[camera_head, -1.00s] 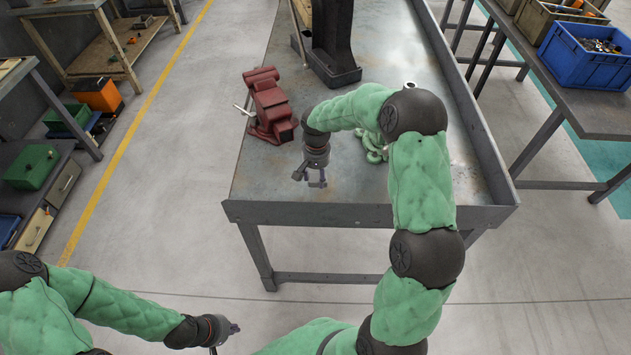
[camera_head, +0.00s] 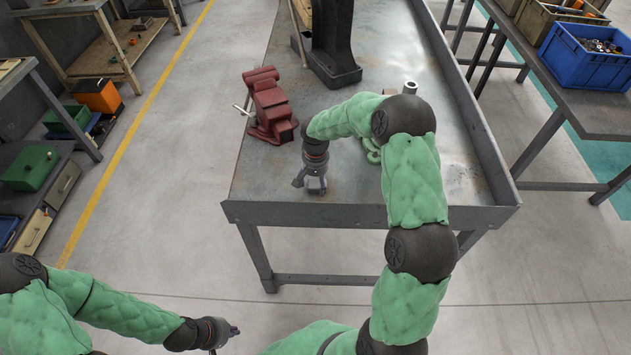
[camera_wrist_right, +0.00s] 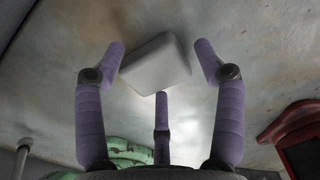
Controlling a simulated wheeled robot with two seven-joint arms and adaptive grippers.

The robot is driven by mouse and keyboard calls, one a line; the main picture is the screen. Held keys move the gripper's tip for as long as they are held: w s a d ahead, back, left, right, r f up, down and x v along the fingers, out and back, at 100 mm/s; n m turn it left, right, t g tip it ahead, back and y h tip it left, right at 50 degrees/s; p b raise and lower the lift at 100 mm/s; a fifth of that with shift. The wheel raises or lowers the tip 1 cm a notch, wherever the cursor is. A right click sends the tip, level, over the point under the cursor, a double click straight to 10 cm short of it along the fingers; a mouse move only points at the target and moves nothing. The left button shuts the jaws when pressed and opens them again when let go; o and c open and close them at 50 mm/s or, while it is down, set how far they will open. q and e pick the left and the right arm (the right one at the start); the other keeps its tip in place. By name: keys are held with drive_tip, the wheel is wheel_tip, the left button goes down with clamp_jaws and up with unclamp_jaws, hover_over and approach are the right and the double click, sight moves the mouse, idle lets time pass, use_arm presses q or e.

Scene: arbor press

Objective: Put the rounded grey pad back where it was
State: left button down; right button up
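The rounded grey pad (camera_wrist_right: 155,66) shows in the right wrist view as a pale block with rounded edges, lying slanted to the picture against the worn metal tabletop. My right gripper (camera_head: 315,189) is low over the front part of the table in the head view. Its purple fingers stand apart around the pad in the right wrist view, with a gap at the right finger; it looks open. In the head view the pad is not visible. My left gripper (camera_head: 234,331) is away from the table at the lower left; its fingers are too small to read.
A red vise (camera_head: 270,105) stands left of my right gripper. The dark press column (camera_head: 331,45) rises at the back. A green coiled thing (camera_head: 371,150) is partly hidden behind my right arm. The table's raised rim (camera_head: 470,120) runs along the right.

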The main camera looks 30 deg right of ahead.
sight(316, 183)
drive_tip(key=shift+r, duration=0.1)
drive_tip(key=shift+r, duration=0.3)
wheel_tip(316, 183, up, 12)
drive_tip(key=p, duration=0.2)
drive_tip(key=shift+f, duration=0.2)
drive_tip(key=shift+f, duration=0.1)
idle(0.4)
